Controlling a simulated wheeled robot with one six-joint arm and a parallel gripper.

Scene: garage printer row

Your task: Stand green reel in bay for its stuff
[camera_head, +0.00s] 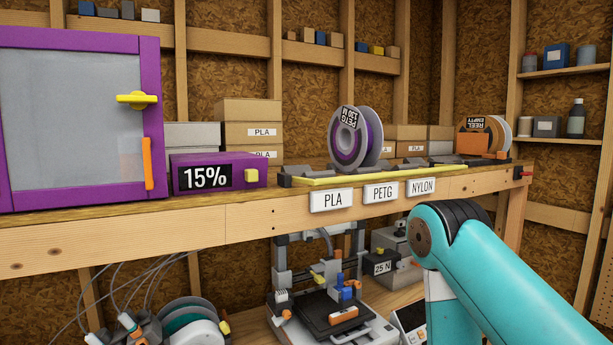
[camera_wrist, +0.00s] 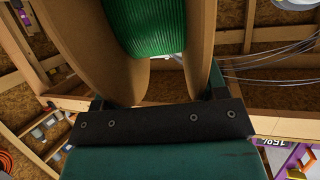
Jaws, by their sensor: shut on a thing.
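The green reel (camera_wrist: 145,28) has brown cardboard flanges and green filament; it fills the upper wrist view. My gripper (camera_wrist: 158,98) is shut on it, with fingers at the flanges' lower edges. No label on this reel shows. The head view shows neither gripper nor held reel, only my teal arm. The bay rack (camera_head: 390,176) with a yellow front strip lies on the bench, above the PLA label (camera_head: 331,199), PETG label (camera_head: 380,191) and NYLON label (camera_head: 422,186). A purple reel (camera_head: 349,137) stands upright in its left part. The rack right of it looks empty.
An orange reel box (camera_head: 476,141) marked REEL EMPTY stands right of the rack. A purple 15% box (camera_head: 217,174) and purple cabinet (camera_head: 75,120) stand left. Boxes line the back. A printer (camera_head: 338,305) and another reel (camera_head: 190,328) sit below the bench.

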